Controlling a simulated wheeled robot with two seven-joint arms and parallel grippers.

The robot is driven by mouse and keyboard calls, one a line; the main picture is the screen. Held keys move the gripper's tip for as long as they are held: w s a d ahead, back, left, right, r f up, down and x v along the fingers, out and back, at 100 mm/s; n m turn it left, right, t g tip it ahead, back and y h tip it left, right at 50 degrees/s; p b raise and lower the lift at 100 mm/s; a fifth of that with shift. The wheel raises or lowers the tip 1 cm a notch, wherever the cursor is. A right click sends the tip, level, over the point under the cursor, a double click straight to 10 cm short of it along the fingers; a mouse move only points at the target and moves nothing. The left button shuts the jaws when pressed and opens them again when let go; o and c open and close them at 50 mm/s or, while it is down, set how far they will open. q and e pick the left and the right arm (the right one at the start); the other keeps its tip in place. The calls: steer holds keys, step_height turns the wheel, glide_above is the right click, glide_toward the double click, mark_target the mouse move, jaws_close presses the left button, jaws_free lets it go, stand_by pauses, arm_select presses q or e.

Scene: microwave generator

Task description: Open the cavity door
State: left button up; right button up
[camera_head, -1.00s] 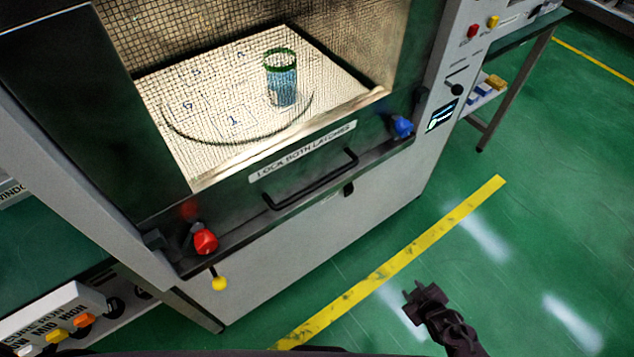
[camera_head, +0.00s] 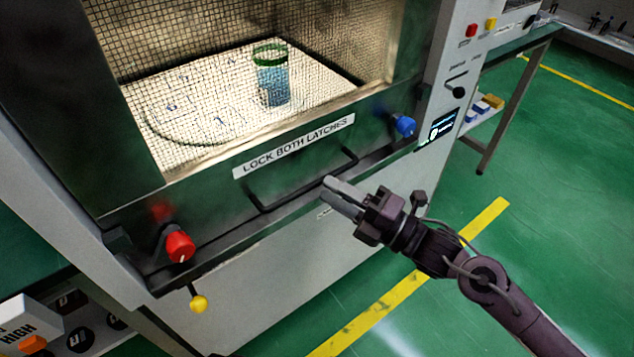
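The cavity door (camera_head: 215,185) has a mesh window and looks shut. Its black bar handle (camera_head: 270,205) runs below the "LOCK BOTH LATCHES" label (camera_head: 293,147). A red latch knob (camera_head: 180,246) is at the door's lower left and a blue latch knob (camera_head: 404,125) at its right. My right gripper (camera_head: 328,190) points left at the handle, its fingertips overlapping the bar's right part in the picture. Contact cannot be made out. Its fingers lie close together, and any gap between them is unclear. My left gripper is out of view.
A blue glass with a green rim (camera_head: 271,75) stands inside the cavity behind the mesh. A yellow knob (camera_head: 198,303) hangs below the red one. A control panel with a small screen (camera_head: 438,128) is at the right. Green floor with a yellow line (camera_head: 400,290) is open at lower right.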

mark_target(317, 181)
steer(key=x, duration=0.4)
jaws_close()
stand_by(0.4)
